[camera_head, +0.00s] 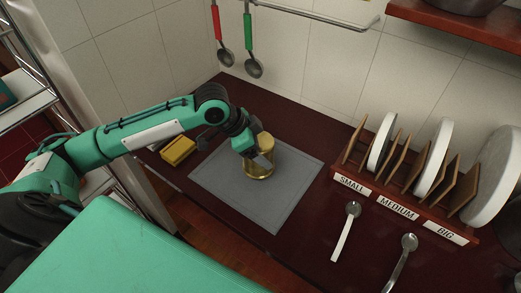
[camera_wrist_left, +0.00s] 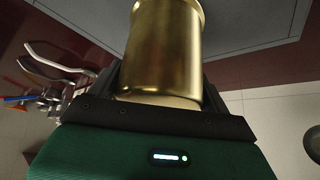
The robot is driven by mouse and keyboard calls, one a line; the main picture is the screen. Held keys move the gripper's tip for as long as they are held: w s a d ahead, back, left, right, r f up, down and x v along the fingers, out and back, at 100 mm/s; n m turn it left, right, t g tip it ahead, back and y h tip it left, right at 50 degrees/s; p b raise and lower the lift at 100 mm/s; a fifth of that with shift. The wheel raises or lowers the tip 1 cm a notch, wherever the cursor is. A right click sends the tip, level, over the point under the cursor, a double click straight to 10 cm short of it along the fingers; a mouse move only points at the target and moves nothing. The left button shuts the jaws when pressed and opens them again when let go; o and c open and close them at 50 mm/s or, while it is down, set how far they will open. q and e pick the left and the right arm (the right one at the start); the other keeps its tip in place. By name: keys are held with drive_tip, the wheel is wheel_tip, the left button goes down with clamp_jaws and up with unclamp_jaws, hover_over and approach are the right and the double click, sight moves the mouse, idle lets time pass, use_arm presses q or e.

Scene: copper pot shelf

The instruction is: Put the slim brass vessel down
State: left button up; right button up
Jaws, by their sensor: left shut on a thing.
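The slim brass vessel (camera_head: 262,165) is a shiny gold cylinder at the grey mat (camera_head: 225,185) on the dark red counter. In the head view it looks upright over the upper right part of the mat. My left gripper (camera_head: 251,150) comes in from the left and is shut on the vessel. In the left wrist view the vessel (camera_wrist_left: 165,45) fills the space between the jaws (camera_wrist_left: 160,95). Whether its base touches the mat I cannot tell. My right gripper is not in view.
A yellow block (camera_head: 178,150) lies left of the mat. A rack (camera_head: 410,195) labelled small, medium and big holds white discs on the right. Two spoons (camera_head: 346,230) lie in front of it. Two ladles (camera_head: 251,50) hang on the wall behind. The mat's front part is clear.

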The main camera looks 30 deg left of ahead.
use_arm(q)
drive_tip(key=shift+f, duration=0.7)
drive_tip(key=o, duration=1.1)
drive_tip(key=v, duration=1.2)
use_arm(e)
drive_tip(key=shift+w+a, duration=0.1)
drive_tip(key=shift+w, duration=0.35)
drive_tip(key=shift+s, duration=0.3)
